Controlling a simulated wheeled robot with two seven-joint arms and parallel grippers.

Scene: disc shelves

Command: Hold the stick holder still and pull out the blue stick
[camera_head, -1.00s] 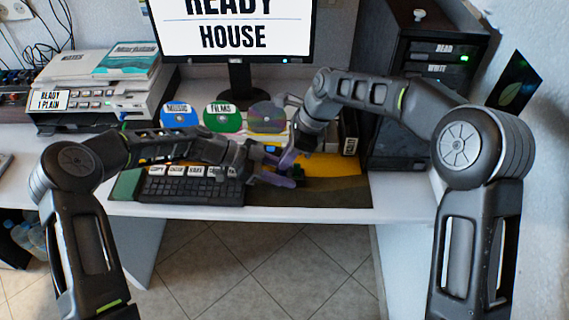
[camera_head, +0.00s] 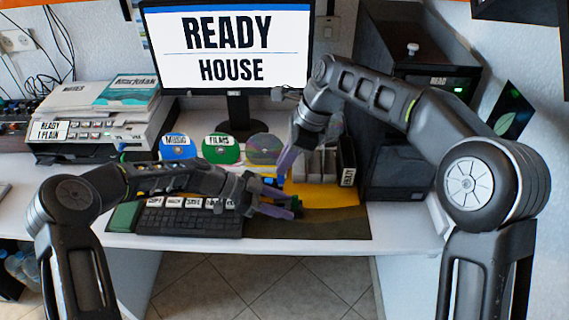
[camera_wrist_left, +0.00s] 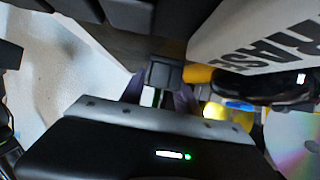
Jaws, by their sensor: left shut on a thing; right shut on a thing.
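My left gripper (camera_head: 296,207), with purple fingers, is low over the dark mat at the desk's front. It is shut on the stick holder (camera_head: 297,201), a small dark block with green, mostly hidden by the fingers. In the left wrist view a dark block (camera_wrist_left: 160,74) sits between the purple fingers. My right gripper (camera_head: 284,170) is above the left one, pointing down, and shut. A small bit of the blue stick (camera_head: 281,181) shows at its fingertips, apart from the holder as far as I can see. The rest of the stick is hidden.
A dark keyboard (camera_head: 190,222) with white labels lies left of the holder. Blue, green and silvery discs stand behind, the green disc (camera_head: 221,149) in the middle. A monitor (camera_head: 226,45) stands at the back, and a dark tower (camera_head: 400,150) at the right.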

